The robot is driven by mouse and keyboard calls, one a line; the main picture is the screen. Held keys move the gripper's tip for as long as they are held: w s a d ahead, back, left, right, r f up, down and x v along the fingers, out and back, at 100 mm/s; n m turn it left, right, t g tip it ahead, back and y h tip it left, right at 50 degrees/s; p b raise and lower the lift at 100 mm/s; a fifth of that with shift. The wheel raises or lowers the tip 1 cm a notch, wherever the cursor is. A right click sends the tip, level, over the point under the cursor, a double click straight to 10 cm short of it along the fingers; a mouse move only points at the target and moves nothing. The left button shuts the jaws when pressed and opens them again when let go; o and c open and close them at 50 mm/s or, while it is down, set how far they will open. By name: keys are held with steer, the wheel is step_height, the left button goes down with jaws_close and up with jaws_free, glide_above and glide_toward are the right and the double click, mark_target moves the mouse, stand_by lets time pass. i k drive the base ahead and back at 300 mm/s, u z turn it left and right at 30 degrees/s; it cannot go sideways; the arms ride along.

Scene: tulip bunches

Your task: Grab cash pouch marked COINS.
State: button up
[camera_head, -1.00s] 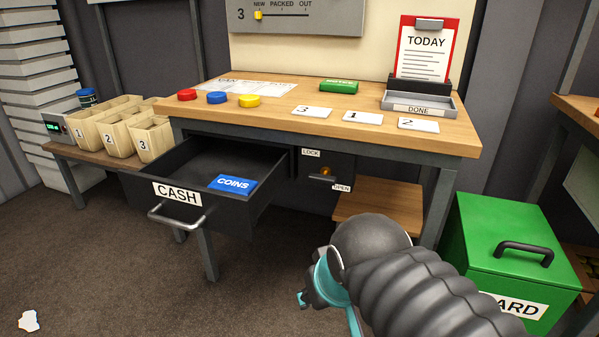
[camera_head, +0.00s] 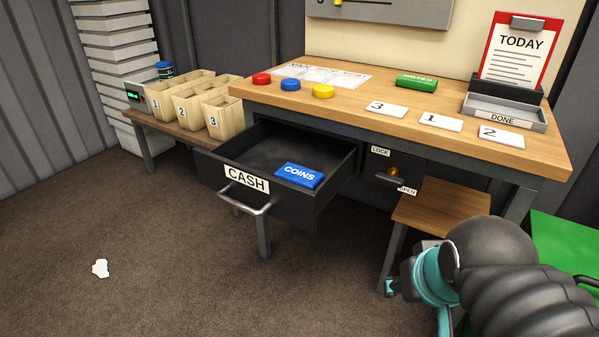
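The blue pouch marked COINS (camera_head: 299,175) lies inside the open drawer marked CASH (camera_head: 222,171), toward its right side. The drawer is pulled out from under the wooden table, with a metal handle on its front. My arm with its teal wrist part is at the lower right, to the right of the drawer and apart from it. The fingertips of my gripper do not show clearly, so I cannot tell whether it is open or shut.
The table (camera_head: 400,85) holds red, blue and yellow discs, a green pouch (camera_head: 417,82), numbered cards and a DONE tray (camera_head: 505,112). A stool (camera_head: 440,205) stands beneath it. Numbered bins (camera_head: 190,105) sit on a bench at left. Floor before the drawer is open, with a white scrap (camera_head: 100,268).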

mark_target(306, 178)
steer(key=u, duration=2.25)
steer(key=i, duration=2.25)
steer(key=z, duration=3.3)
